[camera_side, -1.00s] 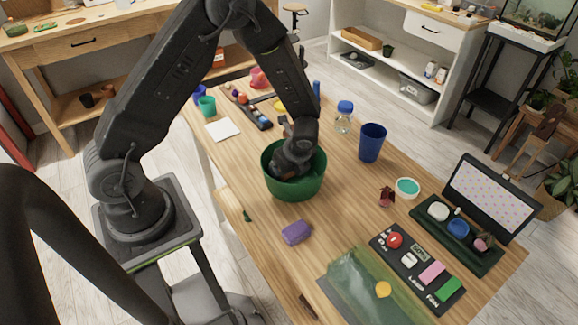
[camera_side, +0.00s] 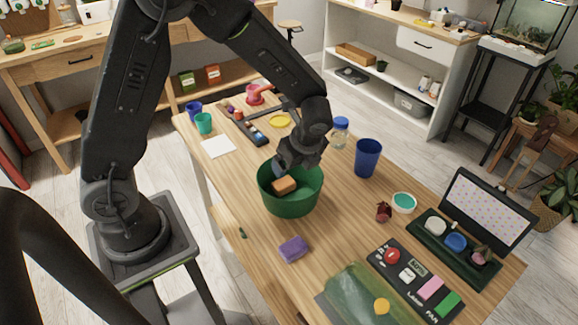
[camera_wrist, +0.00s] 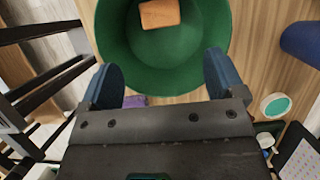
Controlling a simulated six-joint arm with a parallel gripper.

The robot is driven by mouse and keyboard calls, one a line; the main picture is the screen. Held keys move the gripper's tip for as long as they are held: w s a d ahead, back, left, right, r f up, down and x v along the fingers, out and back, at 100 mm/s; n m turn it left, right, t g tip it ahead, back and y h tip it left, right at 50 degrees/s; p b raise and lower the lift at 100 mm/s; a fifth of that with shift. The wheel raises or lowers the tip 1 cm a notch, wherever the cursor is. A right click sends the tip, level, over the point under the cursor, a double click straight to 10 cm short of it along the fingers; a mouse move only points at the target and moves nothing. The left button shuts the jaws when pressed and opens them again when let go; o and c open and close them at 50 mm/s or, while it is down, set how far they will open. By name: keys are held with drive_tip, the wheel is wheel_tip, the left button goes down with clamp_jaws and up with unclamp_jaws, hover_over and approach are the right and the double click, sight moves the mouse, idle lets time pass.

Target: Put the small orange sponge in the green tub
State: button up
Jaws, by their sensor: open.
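The small orange sponge (camera_side: 284,186) is inside the green tub (camera_side: 291,208). In the wrist view the sponge (camera_wrist: 160,13) shows against the green inside of the tub (camera_wrist: 185,80), at the top edge of the picture. My gripper (camera_side: 281,169) is over the far left part of the tub, pointing down at it. In the wrist view its two blue fingers are wide apart with nothing between them, and my gripper (camera_wrist: 162,64) is clear of the sponge. The lower part of the sponge is hidden by the tub's wall in the side view.
A blue cup (camera_side: 368,158) and a bottle (camera_side: 340,133) stand right of the tub. A purple sponge (camera_side: 294,249) lies in front of it. The wood table (camera_side: 340,220) is bare between the tub and the button panel (camera_side: 415,280).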

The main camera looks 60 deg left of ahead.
drive_tip(key=s+d+r+n+t+h, duration=0.2)
drive_tip(key=s+r+n, duration=0.6)
drive_tip(key=r+n, duration=0.1)
drive_tip(key=s+d+r+n+t+h, duration=0.1)
drive_tip(key=s+r+n+t+h, duration=0.1)
drive_tip(key=s+r+n, duration=0.6)
wheel_tip(320, 180, up, 2)
drive_tip(key=shift+s+d+r+n+t, duration=0.1)
drive_tip(key=shift+s+d+n+t, duration=0.35)
drive_tip(key=shift+t, duration=0.35)
